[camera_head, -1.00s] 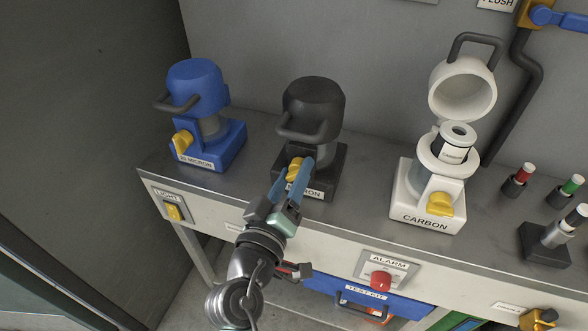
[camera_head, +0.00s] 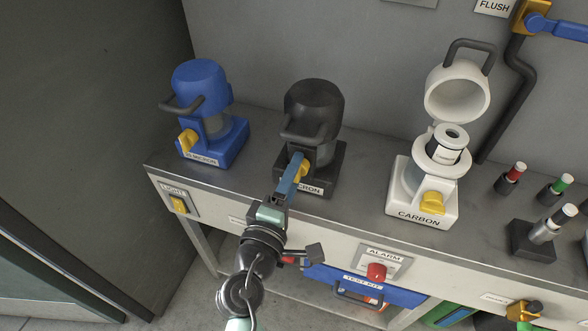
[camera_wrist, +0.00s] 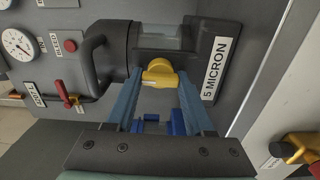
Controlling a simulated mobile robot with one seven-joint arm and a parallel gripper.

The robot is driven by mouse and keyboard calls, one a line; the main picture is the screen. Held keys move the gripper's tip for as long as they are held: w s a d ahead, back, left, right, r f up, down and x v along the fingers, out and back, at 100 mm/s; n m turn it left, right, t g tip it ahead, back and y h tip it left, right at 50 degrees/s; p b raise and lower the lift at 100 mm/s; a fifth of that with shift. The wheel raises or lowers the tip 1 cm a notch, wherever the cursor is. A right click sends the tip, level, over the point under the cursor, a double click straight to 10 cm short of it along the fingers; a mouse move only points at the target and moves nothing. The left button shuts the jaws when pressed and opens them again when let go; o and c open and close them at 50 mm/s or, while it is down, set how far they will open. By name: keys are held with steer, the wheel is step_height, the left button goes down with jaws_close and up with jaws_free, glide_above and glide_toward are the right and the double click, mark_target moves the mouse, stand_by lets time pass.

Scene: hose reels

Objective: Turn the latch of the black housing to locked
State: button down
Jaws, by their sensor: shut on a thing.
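The black housing (camera_head: 314,103) stands on the bench between a blue and a white one, its domed lid down and its handle facing front. Its "5 MICRON" label shows in the wrist view (camera_wrist: 221,68). Its yellow latch (camera_head: 303,173) is on the front of the base, partly hidden by my fingers. My gripper (camera_head: 297,160) reaches up to it from the front, with its blue fingers almost edge-on in the head view. In the wrist view the latch (camera_wrist: 160,74) sits between the fingertips, and my gripper is shut on it.
The blue housing (camera_head: 204,105) is closed at left. The white CARBON housing (camera_head: 424,190) at right has its lid open and a cartridge inside. A red alarm button (camera_head: 377,271) and a light switch (camera_head: 178,204) are on the bench front. Marker-like plugs stand at far right.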

steer(key=shift+f+n, duration=0.1)
steer(key=shift+n, duration=0.2)
steer(key=shift+c, duration=1.4)
jaws_free()
steer(key=shift+s, duration=0.1)
steer(key=v, duration=1.2)
steer(key=shift+s+b, duration=0.4)
steer(key=shift+w+a, duration=0.1)
steer(key=shift+a, duration=0.05)
